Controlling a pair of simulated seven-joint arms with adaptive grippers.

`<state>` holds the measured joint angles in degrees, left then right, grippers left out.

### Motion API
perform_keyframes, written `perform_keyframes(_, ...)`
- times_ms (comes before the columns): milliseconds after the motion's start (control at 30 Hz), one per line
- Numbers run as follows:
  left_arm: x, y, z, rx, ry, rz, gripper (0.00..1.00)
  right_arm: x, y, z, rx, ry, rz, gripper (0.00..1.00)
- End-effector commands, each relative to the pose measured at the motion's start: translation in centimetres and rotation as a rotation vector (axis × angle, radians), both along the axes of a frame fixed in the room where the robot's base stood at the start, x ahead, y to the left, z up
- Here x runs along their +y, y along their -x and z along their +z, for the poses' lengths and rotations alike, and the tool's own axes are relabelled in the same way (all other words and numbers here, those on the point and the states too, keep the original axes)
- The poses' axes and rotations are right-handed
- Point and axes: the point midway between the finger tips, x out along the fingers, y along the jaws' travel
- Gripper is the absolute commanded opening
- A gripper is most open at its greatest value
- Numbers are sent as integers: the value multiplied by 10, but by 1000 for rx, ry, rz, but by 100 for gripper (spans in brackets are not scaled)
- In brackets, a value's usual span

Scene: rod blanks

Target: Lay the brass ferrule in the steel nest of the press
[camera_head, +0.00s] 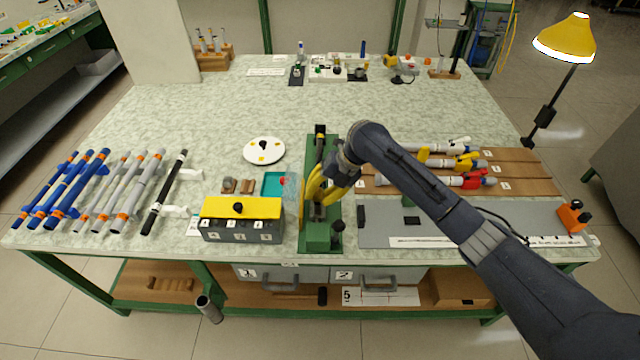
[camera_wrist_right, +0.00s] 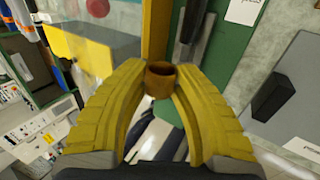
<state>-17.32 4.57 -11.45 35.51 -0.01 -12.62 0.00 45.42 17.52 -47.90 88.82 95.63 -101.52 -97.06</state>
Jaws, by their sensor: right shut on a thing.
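The brass ferrule (camera_wrist_right: 160,80) is a short brownish ring, pinched between the tips of my right gripper (camera_wrist_right: 159,88) in the right wrist view. I see into its open end. In the head view my right gripper (camera_head: 313,192), with yellow fingers, is over the green press (camera_head: 319,238) and hides part of it; the ferrule cannot be made out there. A small grey part, perhaps the steel nest (camera_head: 318,213), shows just below the fingers. I cannot tell whether the ferrule touches it. My left gripper is in neither view.
A yellow-topped block (camera_head: 240,208) stands close left of the press, with a teal tray (camera_head: 274,184) behind it. A grey mat (camera_head: 385,232) lies to the right. A black knob (camera_head: 338,226) sits on the press's front. The table (camera_head: 210,115) behind is mostly clear.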

Motion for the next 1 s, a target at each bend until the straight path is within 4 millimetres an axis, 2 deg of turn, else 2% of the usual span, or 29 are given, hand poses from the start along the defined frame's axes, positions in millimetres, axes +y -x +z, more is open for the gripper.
perform_keyframes(467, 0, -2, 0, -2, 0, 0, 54, -1, 1, 0, 1, 4, 3, 11)
perform_keyframes(1000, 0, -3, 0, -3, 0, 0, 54, 0, 2, -44, 4, 3, 2, 11)
